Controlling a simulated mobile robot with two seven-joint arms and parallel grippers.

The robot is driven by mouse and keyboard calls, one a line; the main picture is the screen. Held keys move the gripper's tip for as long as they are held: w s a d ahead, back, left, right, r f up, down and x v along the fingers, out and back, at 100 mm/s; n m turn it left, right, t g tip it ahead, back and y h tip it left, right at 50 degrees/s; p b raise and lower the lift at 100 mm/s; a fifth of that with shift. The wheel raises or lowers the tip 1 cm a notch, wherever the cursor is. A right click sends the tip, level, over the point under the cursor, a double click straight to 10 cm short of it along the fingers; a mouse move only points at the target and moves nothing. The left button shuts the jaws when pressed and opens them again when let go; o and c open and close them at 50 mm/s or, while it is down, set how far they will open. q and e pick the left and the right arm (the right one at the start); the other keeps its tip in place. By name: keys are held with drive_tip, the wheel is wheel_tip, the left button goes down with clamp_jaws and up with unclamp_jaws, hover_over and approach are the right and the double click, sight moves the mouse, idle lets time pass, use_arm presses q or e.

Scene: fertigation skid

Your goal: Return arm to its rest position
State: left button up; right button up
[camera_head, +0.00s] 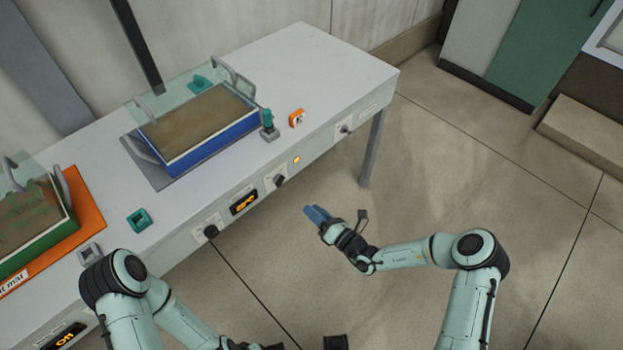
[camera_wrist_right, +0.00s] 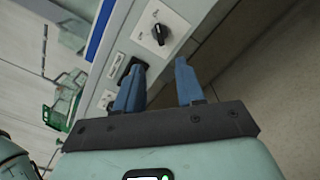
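My right gripper (camera_head: 316,213) is out over the floor in front of the white bench, apart from the bench front. Its two blue fingers stand apart with nothing between them, as the right wrist view (camera_wrist_right: 160,85) shows. A black knob (camera_wrist_right: 159,34) on the bench's front panel lies beyond the fingertips in that view. My left arm (camera_head: 130,285) is folded at the lower left, close to the bench. Only a dark part of its gripper end shows at the bottom edge; its fingers are cut off.
Knobs (camera_head: 278,181) stick out in front.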

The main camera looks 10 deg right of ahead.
drive_tip(key=s+a+f+n+g+y+p, duration=0.1)
drive_tip(key=s+a+f+n+g, duration=0.15)
drive_tip(key=s+n+g, duration=0.35)
drive_tip(key=s+a+f+n+g+p, duration=0.1)
drive_tip(key=s+a+f+n+g, duration=0.2)
drive_tip(key=s, duration=0.6)
drive_tip(key=s+a+f+n+g+y+p, duration=0.1)
drive_tip(key=s+a+f+n+g, duration=0.15)
drive_tip(key=s+n+g, duration=0.35)
use_arm(q)
wheel_tip(320, 180, up, 8)
drive_tip(key=w+p, duration=0.2)
drive_tip(key=p, duration=0.2)
drive_tip(key=shift+w, duration=0.25)
use_arm(e)
drive_tip(key=s+d+f+n+h, duration=0.1)
drive_tip(key=s+d+n+h, duration=0.8)
drive_tip(key=n, duration=1)
drive_tip(key=s+d, duration=0.3)
drive_tip(key=s, duration=0.1)
drive_tip(key=shift+g, duration=0.3)
